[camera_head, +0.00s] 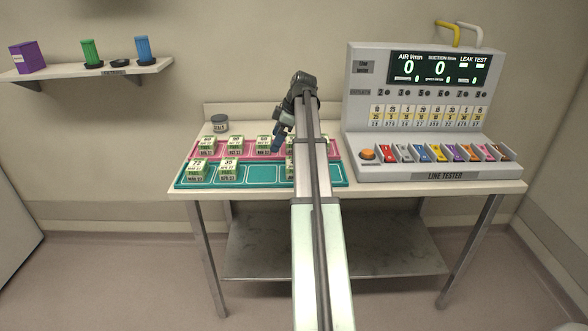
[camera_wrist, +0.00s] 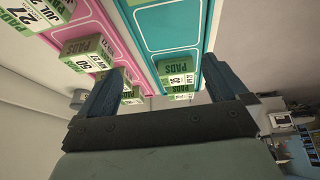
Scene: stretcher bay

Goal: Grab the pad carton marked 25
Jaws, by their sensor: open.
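Green-and-white pad cartons stand on a pink tray (camera_head: 330,148) and a teal tray (camera_head: 262,173) on the bench. I cannot read a 25 on any carton. In the head view the front cartons appear to read 72 (camera_head: 197,168) and 30 (camera_head: 228,168); the pink-row numbers are too small to read surely, and my arm partly hides cartons at the right. In the wrist view one pink-tray carton (camera_wrist: 38,12) seems to read 27. My gripper (camera_head: 281,139) is open, fingers angled down over the pink tray. In the wrist view nothing is between its fingertips.
A grey jar (camera_head: 220,124) stands behind the pink tray. The large line tester (camera_head: 420,115) fills the bench's right side. A wall shelf (camera_head: 100,70) at left holds a purple box (camera_head: 27,57) and green and blue items. The teal tray's middle is bare.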

